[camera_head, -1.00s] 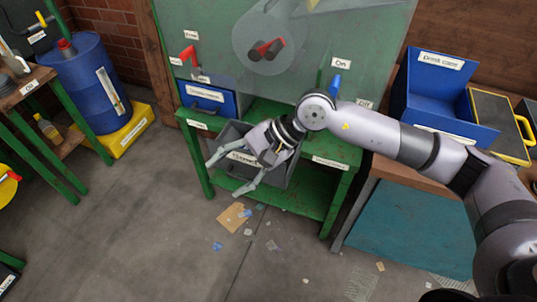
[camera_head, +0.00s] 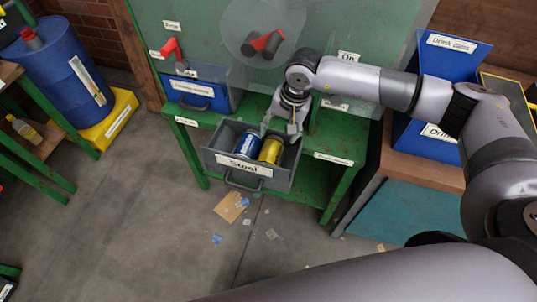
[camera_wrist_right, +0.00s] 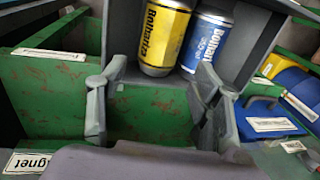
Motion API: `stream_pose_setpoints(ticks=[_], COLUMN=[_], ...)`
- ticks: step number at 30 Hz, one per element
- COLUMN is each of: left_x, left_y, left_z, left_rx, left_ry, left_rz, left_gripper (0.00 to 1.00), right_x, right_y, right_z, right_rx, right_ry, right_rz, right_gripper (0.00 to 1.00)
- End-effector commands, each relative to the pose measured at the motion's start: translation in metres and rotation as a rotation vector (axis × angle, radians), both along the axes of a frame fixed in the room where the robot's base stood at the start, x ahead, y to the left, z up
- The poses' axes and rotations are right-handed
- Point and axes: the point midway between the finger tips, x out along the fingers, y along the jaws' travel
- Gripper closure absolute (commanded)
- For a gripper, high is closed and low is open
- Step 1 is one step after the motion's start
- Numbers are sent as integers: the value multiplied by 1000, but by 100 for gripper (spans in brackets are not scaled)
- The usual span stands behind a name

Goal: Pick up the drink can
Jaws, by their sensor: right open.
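Two drink cans lie side by side in the open grey drawer (camera_head: 284,184) labelled Steel: a blue can (camera_head: 249,145) and a yellow can (camera_head: 271,150). In the right wrist view the yellow can (camera_wrist_right: 165,36) and the blue can (camera_wrist_right: 208,42) show beyond my fingers, near the top. My right gripper (camera_head: 281,126) is at the drawer's back side, close to the cans. It is open and empty, and its fingers (camera_wrist_right: 155,105) are spread apart in the wrist view. My left gripper is not in view.
The drawer sits in a green bench (camera_head: 190,160). A blue drawer (camera_head: 232,98) is at its left. A blue bin (camera_head: 430,70) labelled Drink cans stands on the right table. A blue barrel (camera_head: 62,75) is at the far left. The floor in front is open, with some scraps.

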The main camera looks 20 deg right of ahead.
Motion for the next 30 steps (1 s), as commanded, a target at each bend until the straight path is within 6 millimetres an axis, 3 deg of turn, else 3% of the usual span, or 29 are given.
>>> stream_pose_setpoints(ticks=[3,6,13,22,30], left_x=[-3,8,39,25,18], left_y=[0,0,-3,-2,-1], left_z=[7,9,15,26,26], left_rx=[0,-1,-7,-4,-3], left_ry=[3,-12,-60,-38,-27], left_rz=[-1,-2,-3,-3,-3], left_gripper=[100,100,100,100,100], right_x=[2,4,6,10,12], right_y=[4,7,9,15,15], right_z=[-23,-38,-52,-91,-100], right_rx=[0,1,1,0,2], right_ry=[4,3,1,2,-1], right_rz=[0,0,-1,-1,-1], right_gripper=[41,41,41,41,41])
